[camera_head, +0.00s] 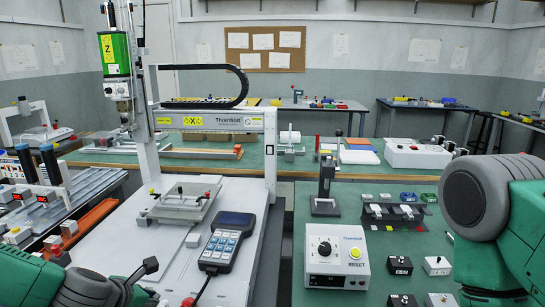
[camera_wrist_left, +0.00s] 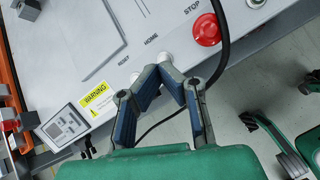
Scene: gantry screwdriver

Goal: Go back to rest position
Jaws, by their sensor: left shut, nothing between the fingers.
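My left gripper (camera_head: 148,268) comes in at the lower left of the head view, by the front edge of the white gantry machine base (camera_head: 105,235). In the left wrist view its blue-padded fingers (camera_wrist_left: 175,78) close toward each other and hold nothing. They are over the machine's front panel, near the HOME label and a pale button (camera_wrist_left: 163,57) partly hidden by a fingertip. The red STOP button (camera_wrist_left: 206,30) is to their right. My right arm shows at the right of the head view; its gripper is not in sight.
A handheld pendant (camera_head: 228,242) lies on the machine base beside a metal fixture plate (camera_head: 184,202). The green screwdriver unit (camera_head: 115,53) stands above. A white control box (camera_head: 337,256) and small switch boxes (camera_head: 400,265) are on the green bench to the right. A cable crosses the wrist view.

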